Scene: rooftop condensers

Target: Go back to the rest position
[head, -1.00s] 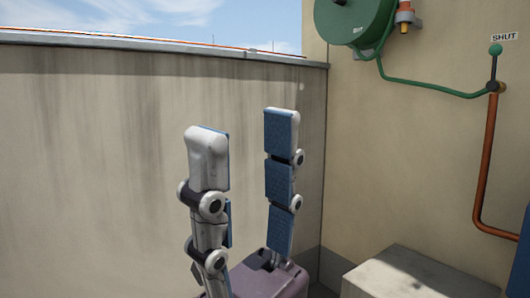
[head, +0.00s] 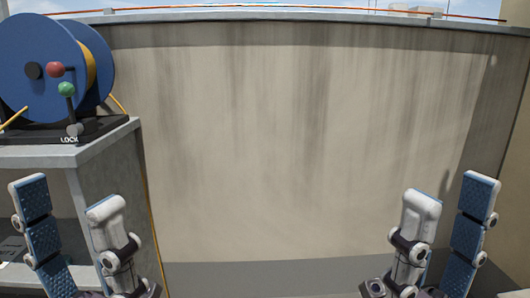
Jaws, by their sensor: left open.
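My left gripper (head: 68,198) is at the lower left of the head view. Its fingers point up and stand apart, with nothing between them. It appears in front of the grey shelf unit. My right gripper (head: 452,192) is at the lower right, fingers also up and spread, with nothing between them. Plain wall shows behind it. Both grippers are at about the same height in the picture.
A blue reel (head: 40,65) with a red knob (head: 55,69) and a green knob (head: 66,89) stands on a grey shelf unit (head: 105,145) at left, above my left gripper. A stained beige wall (head: 290,150) spans the back. The space between my grippers is clear.

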